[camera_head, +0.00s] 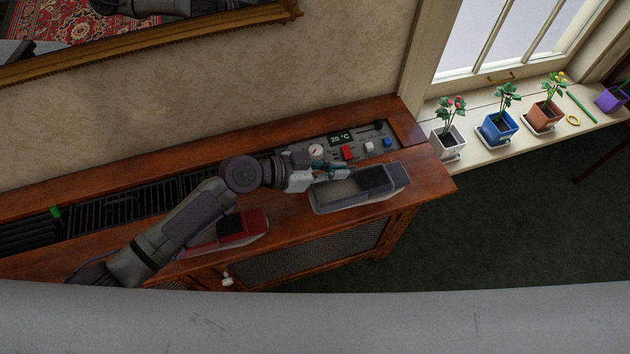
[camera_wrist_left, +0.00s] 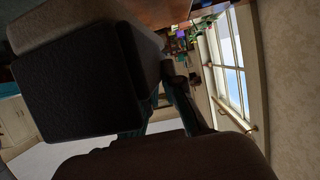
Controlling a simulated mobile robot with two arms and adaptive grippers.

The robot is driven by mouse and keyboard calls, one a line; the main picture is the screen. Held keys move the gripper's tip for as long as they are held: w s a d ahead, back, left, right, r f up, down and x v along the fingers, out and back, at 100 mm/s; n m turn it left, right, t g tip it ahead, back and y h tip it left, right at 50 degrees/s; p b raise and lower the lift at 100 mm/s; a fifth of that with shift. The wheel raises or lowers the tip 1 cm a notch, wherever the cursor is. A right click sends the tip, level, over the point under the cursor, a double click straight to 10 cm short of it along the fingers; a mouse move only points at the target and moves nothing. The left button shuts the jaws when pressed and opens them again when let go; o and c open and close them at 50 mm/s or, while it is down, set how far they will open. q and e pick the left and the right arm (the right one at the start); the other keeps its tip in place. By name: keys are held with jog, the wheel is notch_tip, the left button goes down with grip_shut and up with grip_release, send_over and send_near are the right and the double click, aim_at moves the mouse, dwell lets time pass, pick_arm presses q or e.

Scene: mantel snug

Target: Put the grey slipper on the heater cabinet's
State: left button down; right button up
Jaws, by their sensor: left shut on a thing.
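The grey slipper (camera_head: 335,194), with a darker part at its right end, is at the right front of the heater cabinet's wooden top (camera_head: 290,213). I cannot tell whether it rests on the top or hangs just above it. My left gripper (camera_head: 332,171) is shut on the slipper's back edge, with its arm coming in from the left. In the left wrist view, the grey slipper (camera_wrist_left: 85,85) fills much of the left side, close to the fingers. My right gripper is not in view.
A red slipper (camera_head: 250,224) lies on the cabinet top, partly behind my arm. A control panel (camera_head: 325,150) with a dial, display and coloured buttons is behind my gripper. A dark grille (camera_head: 105,208) runs left. Potted plants stand on the windowsill (camera_head: 480,157) at right.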

pick_arm(q)
jog(key=a+f, duration=0.2)
jog(key=a, duration=0.2)
jog(key=shift+w+a+f, duration=0.15)
jog(key=shift+w+f, duration=0.2)
jog(key=shift+f, duration=0.05)
notch_tip(320, 180, down, 4)
jog(key=shift+r, duration=0.1)
jog(key=c, duration=1.3)
grip_release()
